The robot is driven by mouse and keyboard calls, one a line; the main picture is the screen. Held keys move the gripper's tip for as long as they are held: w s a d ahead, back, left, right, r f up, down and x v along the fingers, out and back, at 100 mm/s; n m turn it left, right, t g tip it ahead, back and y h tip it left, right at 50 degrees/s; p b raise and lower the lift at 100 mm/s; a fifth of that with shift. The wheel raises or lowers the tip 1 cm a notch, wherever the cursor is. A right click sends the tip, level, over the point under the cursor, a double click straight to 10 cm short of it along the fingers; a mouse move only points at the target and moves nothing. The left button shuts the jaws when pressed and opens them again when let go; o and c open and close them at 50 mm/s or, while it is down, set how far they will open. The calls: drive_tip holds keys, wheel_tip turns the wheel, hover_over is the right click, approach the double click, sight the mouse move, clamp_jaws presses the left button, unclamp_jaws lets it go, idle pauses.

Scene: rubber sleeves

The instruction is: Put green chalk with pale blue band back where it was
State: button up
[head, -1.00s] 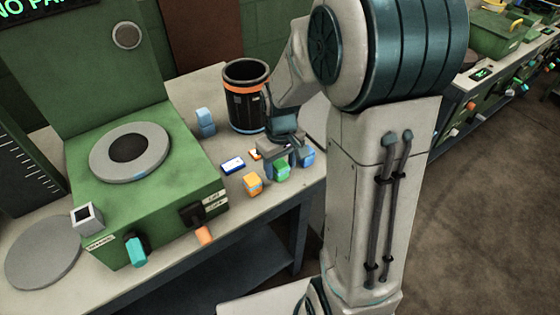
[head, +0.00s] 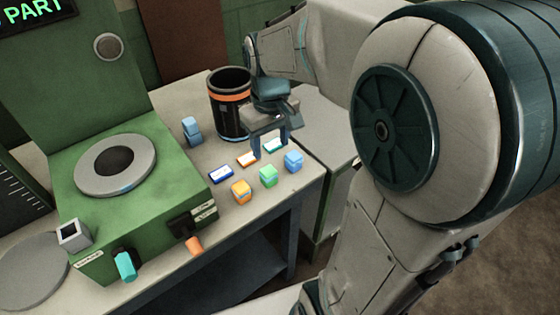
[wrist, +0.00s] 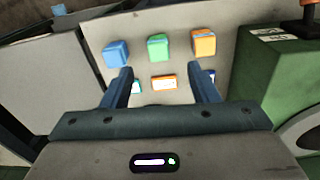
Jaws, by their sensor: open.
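The green block (head: 268,176), which seems to be the green chalk, stands on the worktop (head: 303,188) between an orange block (head: 241,192) and a blue block (head: 293,161). In the wrist view the green block (wrist: 158,47) is also the middle one of the row. Its pale blue band is too small to make out for certain. My gripper (head: 269,143) is open and empty, above and behind the row, over the small cards. In the wrist view my gripper (wrist: 161,72) has its fingers spread, with the green block beyond the fingertips and apart from them.
Small white-marked cards lie behind the blocks: blue (head: 221,174), orange (head: 247,159) and teal (head: 274,145). A green machine (head: 130,195) is at left. The worktop's front edge is close.

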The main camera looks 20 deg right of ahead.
drive_tip(key=s+m+t, duration=0.2)
drive_tip(key=s+m, duration=0.1)
drive_tip(key=s, duration=0.8)
drive_tip(key=shift+s+a+f, duration=0.15)
drive_tip(key=shift+s+f, duration=0.05)
drive_tip(key=shift+f, duration=0.1)
